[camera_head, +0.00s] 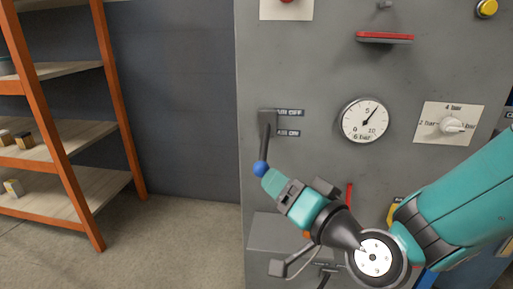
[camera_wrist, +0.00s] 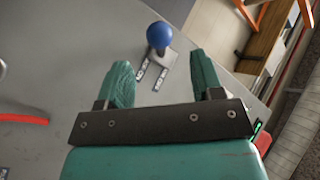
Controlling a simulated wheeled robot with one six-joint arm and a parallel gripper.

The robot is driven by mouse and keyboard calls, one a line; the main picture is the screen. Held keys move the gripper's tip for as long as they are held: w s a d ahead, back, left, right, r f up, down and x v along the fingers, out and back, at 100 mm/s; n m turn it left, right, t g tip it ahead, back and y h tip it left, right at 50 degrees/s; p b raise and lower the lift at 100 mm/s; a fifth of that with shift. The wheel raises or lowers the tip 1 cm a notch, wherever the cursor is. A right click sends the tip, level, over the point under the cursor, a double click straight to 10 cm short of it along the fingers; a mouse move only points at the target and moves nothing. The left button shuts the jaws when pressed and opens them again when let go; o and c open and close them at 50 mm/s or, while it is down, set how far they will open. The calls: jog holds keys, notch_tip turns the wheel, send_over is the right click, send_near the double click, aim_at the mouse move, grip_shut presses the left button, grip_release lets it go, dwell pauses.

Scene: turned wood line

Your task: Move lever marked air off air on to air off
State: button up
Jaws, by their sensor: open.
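The air lever (camera_head: 264,140) is a dark arm with a blue ball knob (camera_head: 261,168) on the grey panel (camera_head: 325,60). It hangs downward from its pivot, beside the AIR ON label (camera_head: 288,133); the AIR OFF label (camera_head: 290,112) is above. My gripper (camera_head: 272,181) is just below and right of the knob in the head view. In the wrist view, my gripper (camera_wrist: 160,60) is open, with one finger on each side and nothing between them. The blue knob (camera_wrist: 159,36) shows just beyond the fingertips, roughly centred. I cannot tell whether a finger touches it.
A round gauge (camera_head: 365,120) and a bar selector knob (camera_head: 452,126) are right of the lever. A red handle (camera_head: 385,37) juts out above. My arm covers the panel's lower right. An orange shelf rack (camera_head: 60,140) stands left, with clear floor (camera_head: 185,230) between.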

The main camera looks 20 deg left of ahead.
aim_at(256, 165)
jog(key=p+x, duration=0.4)
jog(key=x, duration=0.5)
grip_shut()
